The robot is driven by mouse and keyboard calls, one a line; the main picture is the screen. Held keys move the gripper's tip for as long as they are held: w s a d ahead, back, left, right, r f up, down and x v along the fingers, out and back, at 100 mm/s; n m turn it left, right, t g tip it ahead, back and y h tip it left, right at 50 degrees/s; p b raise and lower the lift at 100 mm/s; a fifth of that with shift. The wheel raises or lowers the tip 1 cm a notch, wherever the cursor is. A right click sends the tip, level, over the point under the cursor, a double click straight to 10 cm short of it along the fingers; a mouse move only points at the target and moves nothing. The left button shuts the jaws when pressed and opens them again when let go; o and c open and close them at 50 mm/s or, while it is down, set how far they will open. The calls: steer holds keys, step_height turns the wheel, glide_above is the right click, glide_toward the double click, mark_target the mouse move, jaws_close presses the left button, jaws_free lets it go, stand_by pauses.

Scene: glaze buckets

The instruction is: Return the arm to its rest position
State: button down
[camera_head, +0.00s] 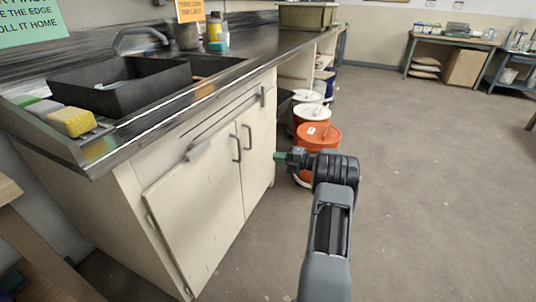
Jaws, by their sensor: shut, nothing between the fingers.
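My gripper (281,157) shows at the end of my grey arm, right of the middle of the view. It points left toward the cabinet and is shut, with nothing in it. The arm reaches up from the bottom edge. An orange bucket (318,133) with an orange lid stands on the floor behind my gripper, partly hidden by it and the arm's wrist. More buckets stand farther back along the counter.
A sink counter (214,87) over a cream cabinet (205,190) runs along the left. A dark basin (125,88), sponges (72,122) and bottles sit on it. Tables (452,48) stand at the far wall. The floor (440,190) on the right is clear.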

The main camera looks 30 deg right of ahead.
steer(key=w+a+r+m+t+h+p, duration=0.1)
steer(key=a+r+m+h+p, duration=0.3)
steer(key=r, duration=0.6)
steer(key=w+a+r+m+h+p, duration=0.1)
steer(key=r+m+h+p, duration=0.5)
steer(key=r, duration=0.4)
steer(key=w+a+r+m+t+h+p, duration=0.1)
steer(key=a+r+m+h+p, duration=0.4)
steer(key=r, duration=0.6)
steer(key=s+a+r+m+g+p, duration=0.3)
steer(key=s+p, duration=0.2)
steer(key=s, duration=0.1)
steer(key=s+a+r+m+g+p, duration=0.2)
steer(key=s+a+r+m+p, duration=0.15)
steer(key=s+p, duration=0.2)
steer(key=s+a+m+g+y+p, duration=0.1)
steer(key=s+a, duration=0.4)
steer(key=s, duration=0.5)
steer(key=s+a+m+g+y+p, duration=0.2)
steer(key=s+a+m+g+p, duration=0.2)
steer(key=s, duration=0.6)
steer(key=shift+a+r+g+p, duration=0.2)
steer(key=shift+a+g+p, duration=0.5)
steer(key=shift+g, duration=0.2)
steer(key=shift+d, duration=0.1)
